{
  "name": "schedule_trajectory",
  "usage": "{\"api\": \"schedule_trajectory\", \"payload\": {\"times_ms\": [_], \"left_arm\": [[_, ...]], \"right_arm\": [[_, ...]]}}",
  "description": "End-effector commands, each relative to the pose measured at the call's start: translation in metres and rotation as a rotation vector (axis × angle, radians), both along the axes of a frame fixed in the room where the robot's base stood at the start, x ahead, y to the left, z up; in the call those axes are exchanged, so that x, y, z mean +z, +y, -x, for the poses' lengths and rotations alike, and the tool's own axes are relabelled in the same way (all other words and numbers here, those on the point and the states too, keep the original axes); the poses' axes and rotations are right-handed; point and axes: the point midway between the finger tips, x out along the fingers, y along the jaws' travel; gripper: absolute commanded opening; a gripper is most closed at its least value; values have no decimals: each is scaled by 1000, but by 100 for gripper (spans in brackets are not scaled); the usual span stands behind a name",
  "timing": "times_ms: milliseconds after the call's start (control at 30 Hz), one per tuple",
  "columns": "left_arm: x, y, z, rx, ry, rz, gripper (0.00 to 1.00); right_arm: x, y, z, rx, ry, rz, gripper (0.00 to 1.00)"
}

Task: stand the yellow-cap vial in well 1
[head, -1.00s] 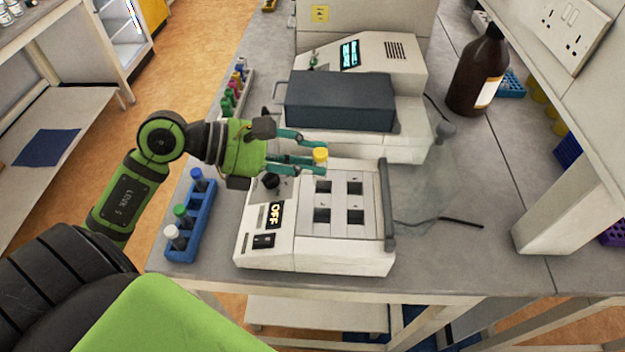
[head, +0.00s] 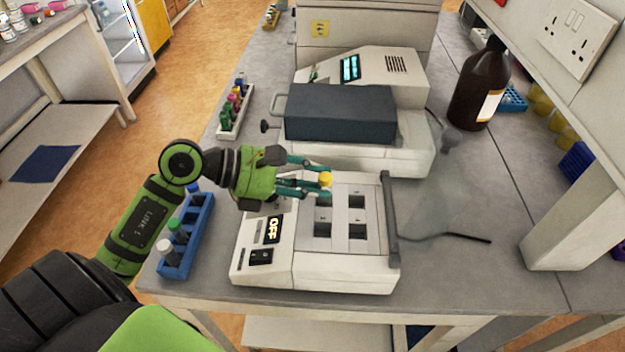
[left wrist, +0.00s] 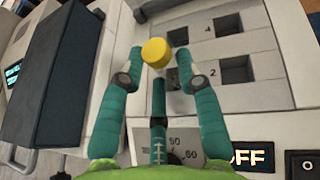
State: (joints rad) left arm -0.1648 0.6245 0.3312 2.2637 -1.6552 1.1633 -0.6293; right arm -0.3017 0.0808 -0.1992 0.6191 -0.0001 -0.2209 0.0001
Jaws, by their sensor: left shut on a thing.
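The yellow-cap vial (head: 326,179) is held between the teal fingers of my left gripper (head: 318,186). In the left wrist view its cap (left wrist: 156,53) shows between the fingertips of my left gripper (left wrist: 160,65), which is shut on it. Its body is mostly hidden. It is over the heater block (head: 340,215), by the upper-left well in the head view. I cannot tell whether its lower end is inside the well. The other wells look empty; their small labels are hard to read. My right gripper is not in view.
A blue rack (head: 203,228) with capped vials stands left of the block, whose display reads OFF. Behind the block is a machine with a dark lid (head: 340,113). A brown bottle (head: 480,85) stands at the right. A translucent grey shape (head: 435,190) lies beside the block.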

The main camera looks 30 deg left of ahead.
Motion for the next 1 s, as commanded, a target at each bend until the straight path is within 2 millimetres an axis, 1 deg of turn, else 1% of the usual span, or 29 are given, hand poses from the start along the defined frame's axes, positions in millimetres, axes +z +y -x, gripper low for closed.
{"api": "schedule_trajectory", "payload": {"times_ms": [33, 300, 433, 467, 500, 867, 1000], "left_arm": [[-3, 0, 0, 0, -1, -1, 6], [-9, 0, 0, -1, 0, 0, 6], [-8, 0, 0, -1, 0, 1, 6], [-8, 0, 0, -1, 0, 0, 46], [-8, 0, 0, -1, 0, 0, 58], [-9, 0, 0, -1, 2, -1, 58], [-1, 0, 0, 0, 1, 0, 58]], "right_arm": [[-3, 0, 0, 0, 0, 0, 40], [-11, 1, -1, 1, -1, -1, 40], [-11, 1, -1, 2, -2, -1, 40], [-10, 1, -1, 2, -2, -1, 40], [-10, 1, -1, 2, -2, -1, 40], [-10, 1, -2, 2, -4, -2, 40], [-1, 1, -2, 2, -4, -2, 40]]}}
